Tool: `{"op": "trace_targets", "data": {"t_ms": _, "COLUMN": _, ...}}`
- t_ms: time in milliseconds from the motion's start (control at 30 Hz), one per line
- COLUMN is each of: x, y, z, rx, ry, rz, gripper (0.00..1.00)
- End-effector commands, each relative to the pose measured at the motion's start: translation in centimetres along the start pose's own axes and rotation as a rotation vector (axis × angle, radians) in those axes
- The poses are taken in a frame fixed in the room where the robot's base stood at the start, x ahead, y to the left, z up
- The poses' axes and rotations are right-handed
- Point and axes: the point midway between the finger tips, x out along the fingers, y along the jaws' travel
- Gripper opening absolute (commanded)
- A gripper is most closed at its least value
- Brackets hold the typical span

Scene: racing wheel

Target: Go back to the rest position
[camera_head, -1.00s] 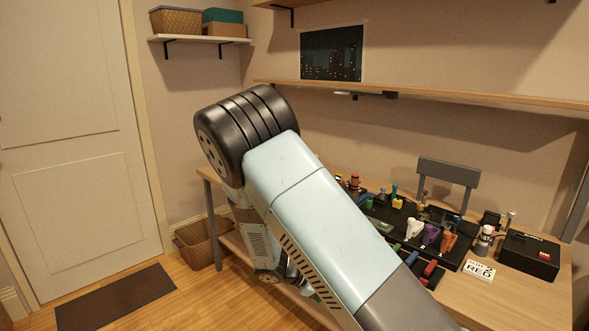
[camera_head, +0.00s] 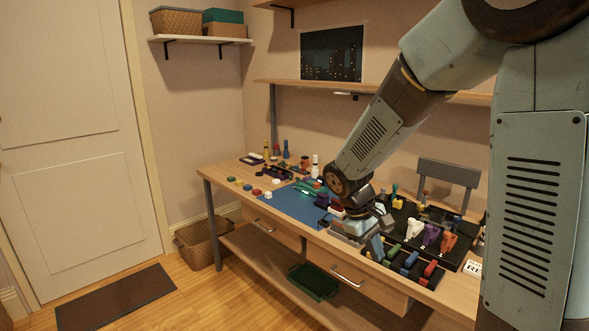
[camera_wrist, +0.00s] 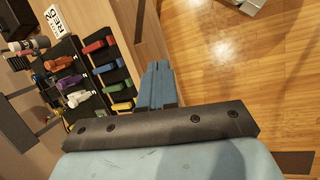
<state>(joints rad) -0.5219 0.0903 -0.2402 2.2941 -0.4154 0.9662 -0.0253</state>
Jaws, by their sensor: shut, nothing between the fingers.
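My gripper (camera_head: 376,246) hangs over the front edge of the workbench (camera_head: 222,180) in the head view, at the end of my arm reaching down from the upper right. Its blue fingers (camera_wrist: 158,84) are closed together with nothing between them in the wrist view. The gripper is beside a black tray of coloured blocks (camera_head: 397,262). Part of the bench behind my wrist is hidden, and I cannot tell whether the fingers touch anything.
A blue mat (camera_head: 290,204) with small parts lies left of my wrist. White, purple and orange clamps stand on a black board (camera_head: 462,251) to the right. Open wooden floor (camera_wrist: 225,70) lies in front of the bench.

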Motion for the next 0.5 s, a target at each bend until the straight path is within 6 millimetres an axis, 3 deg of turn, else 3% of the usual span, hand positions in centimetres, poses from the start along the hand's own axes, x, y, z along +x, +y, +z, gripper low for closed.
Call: {"op": "trace_targets", "data": {"t_ms": 500, "x": -6.6, "y": 1.6, "z": 8.9, "rx": 0.300, "ry": 0.273, "rz": -0.154, "gripper": 0.00}}
